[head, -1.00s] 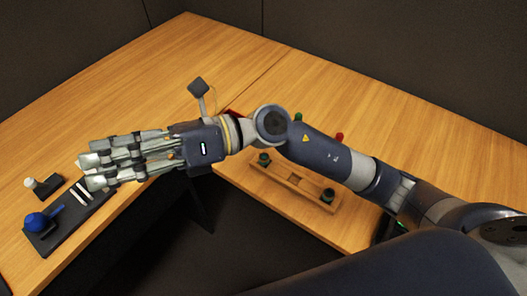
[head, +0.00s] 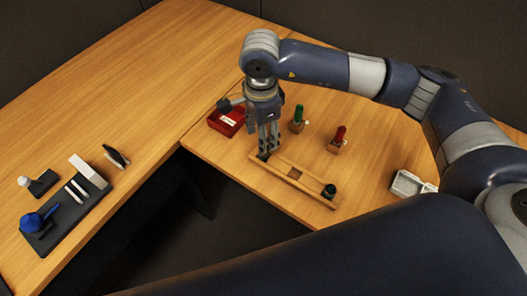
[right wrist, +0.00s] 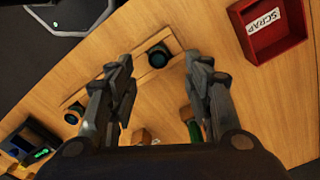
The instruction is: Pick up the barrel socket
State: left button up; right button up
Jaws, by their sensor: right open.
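A wooden rack (head: 297,184) holds two dark round sockets. One dark socket (head: 329,191) sits at the rack's right end, and it also shows in the right wrist view (right wrist: 73,115). The other dark socket (right wrist: 158,56) sits at the opposite end, mostly hidden by my fingers in the head view. I cannot tell which is the barrel socket. My right gripper (head: 269,148) points down over that far-left end. In the right wrist view its open, empty fingers (right wrist: 160,62) stand on either side of the socket; contact is not visible. My left gripper is out of view.
A red SCRAP bin (head: 227,121) stands left of my gripper. Green (head: 297,117) and red (head: 339,138) handled items stand in wooden blocks behind the rack. A pale tray (head: 409,184) lies right. A black panel with a blue trackball (head: 34,222) lies left.

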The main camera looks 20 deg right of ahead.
notch_tip(320, 180, down, 6)
jog(key=shift+s+d+r+p, duration=0.1)
jog(key=shift+s+r+p, duration=0.05)
jog(key=shift+p, duration=0.95)
jog(key=shift+f, duration=0.3)
grip_shut()
